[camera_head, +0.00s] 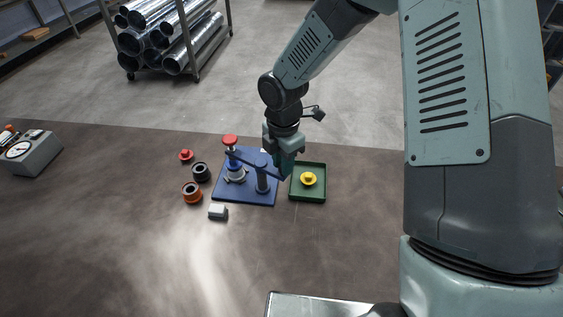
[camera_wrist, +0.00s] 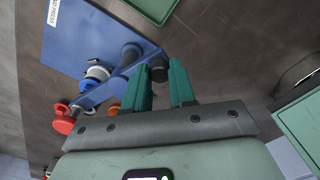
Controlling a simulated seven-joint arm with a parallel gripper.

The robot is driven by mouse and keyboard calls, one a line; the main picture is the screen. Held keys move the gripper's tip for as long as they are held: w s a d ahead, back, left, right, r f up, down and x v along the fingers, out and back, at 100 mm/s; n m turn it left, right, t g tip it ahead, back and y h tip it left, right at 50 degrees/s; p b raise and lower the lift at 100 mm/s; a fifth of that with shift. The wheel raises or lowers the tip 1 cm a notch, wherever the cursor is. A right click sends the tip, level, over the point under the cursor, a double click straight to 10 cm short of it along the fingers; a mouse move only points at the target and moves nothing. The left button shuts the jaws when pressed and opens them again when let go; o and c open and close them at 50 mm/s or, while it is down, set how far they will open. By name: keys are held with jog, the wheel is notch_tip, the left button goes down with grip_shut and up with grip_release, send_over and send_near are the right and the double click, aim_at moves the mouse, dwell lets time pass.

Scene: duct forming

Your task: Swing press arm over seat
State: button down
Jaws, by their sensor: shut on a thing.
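The blue press base (camera_head: 245,192) stands on the table, with an upright post (camera_head: 262,181) carrying the blue press arm (camera_head: 250,162). A red knob (camera_head: 230,140) tops the arm's far end, near the seat, which holds a white and blue part (camera_head: 236,171). In the wrist view the red knob (camera_wrist: 65,125) appears to the lower left of the white and blue part (camera_wrist: 97,74); I cannot tell if it is exactly above it. My gripper (camera_head: 286,172) is shut on the arm's dark handle end (camera_wrist: 158,68), between the green fingers (camera_wrist: 162,86).
A green tray (camera_head: 309,197) with a yellow piece (camera_head: 308,179) lies right of the base. The front table is clear.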

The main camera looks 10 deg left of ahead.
jog(key=shift+w, duration=0.1)
dwell(0.3)
jog(key=c, duration=0.9)
grip_release()
jog(key=shift+r, duration=0.1)
notch_tip(320, 180, up, 11)
jog(key=shift+f, duration=0.15)
